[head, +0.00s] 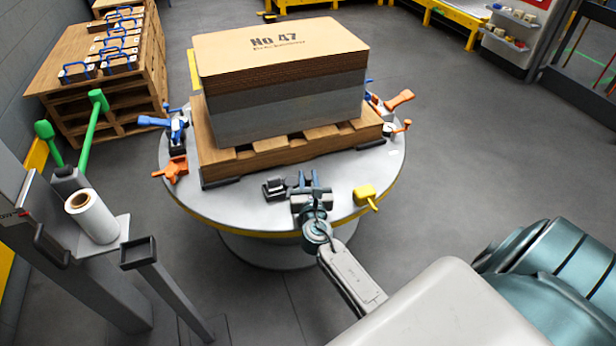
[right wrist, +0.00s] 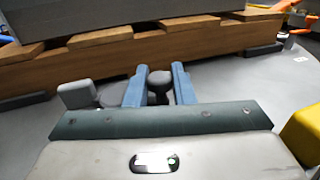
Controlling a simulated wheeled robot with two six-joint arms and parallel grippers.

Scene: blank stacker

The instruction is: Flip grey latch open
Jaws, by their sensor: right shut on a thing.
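The grey latch (head: 274,188) sits on the near part of the round table's top, in front of the pallet. In the right wrist view its pale grey block (right wrist: 80,95) stands left of my fingers, and a dark round knob (right wrist: 159,82) shows between them. My right gripper (head: 307,178) reaches over the table's near edge beside the latch, pointing toward the pallet. Its two blue fingers (right wrist: 158,88) are shut on the knob. How the knob joins the latch is partly hidden. My left gripper is not in view.
A yellow latch (head: 366,196) is right of my gripper. Orange and blue latches (head: 171,168) (head: 163,123) are at the left. Open floor lies right of the table.

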